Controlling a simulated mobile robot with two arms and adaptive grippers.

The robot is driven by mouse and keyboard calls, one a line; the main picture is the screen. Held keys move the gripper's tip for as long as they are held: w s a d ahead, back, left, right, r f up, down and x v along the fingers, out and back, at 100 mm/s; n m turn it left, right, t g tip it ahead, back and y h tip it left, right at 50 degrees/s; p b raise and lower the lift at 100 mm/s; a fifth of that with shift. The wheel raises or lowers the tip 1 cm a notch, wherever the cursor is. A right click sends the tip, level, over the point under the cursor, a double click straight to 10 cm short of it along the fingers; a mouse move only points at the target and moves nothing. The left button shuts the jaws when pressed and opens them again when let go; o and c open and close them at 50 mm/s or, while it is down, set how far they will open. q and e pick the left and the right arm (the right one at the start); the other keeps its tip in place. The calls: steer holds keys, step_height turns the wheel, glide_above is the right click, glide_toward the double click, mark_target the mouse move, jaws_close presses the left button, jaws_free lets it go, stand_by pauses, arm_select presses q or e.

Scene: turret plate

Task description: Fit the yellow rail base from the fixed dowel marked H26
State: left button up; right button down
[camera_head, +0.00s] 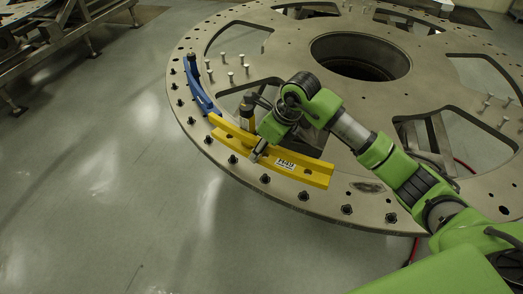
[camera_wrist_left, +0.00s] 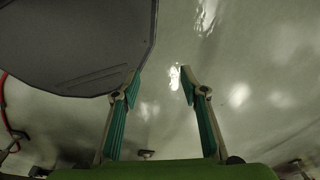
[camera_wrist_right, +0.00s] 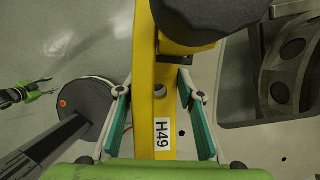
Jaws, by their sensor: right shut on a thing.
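The yellow rail base (camera_head: 318,174), a curved bar with a white label reading H49, is at the near left rim of the turret plate (camera_head: 365,215). My right gripper (camera_head: 259,153) is shut on it near its middle. In the right wrist view the fingers lie on either side of the yellow rail base (camera_wrist_right: 144,60). Whether the rail touches the plate is unclear. Several dark dowels (camera_head: 265,179) line the rim; no H26 mark is readable. My left gripper (camera_wrist_left: 160,85) is open and empty above the floor, outside the head view.
A blue rail (camera_head: 197,88) sits on the rim beyond the yellow one. A dark cylinder (camera_head: 247,112) stands by the yellow rail. Several silver pins (camera_head: 230,77) stand further in. A metal frame (camera_head: 60,35) is at the back left. The left floor is clear.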

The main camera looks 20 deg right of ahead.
steer(key=shift+r, duration=0.35)
arm_select(q)
steer(key=s, duration=0.5)
arm_select(e)
steer(key=shift+s+f+b, duration=0.15)
steer(key=shift+f+b, duration=0.5)
steer(key=shift+f, duration=0.4)
steer(key=shift+s+f+b, duration=0.1)
steer(key=shift+f+b, duration=0.55)
steer(key=shift+f, duration=0.4)
arm_select(q)
step_height(320, 180, down, 7)
steer(key=w+b, duration=0.1)
steer(key=b, duration=0.3)
steer(key=shift+w+r, duration=0.2)
steer(key=shift+w, duration=0.2)
arm_select(e)
steer(key=shift+f, duration=2.3)
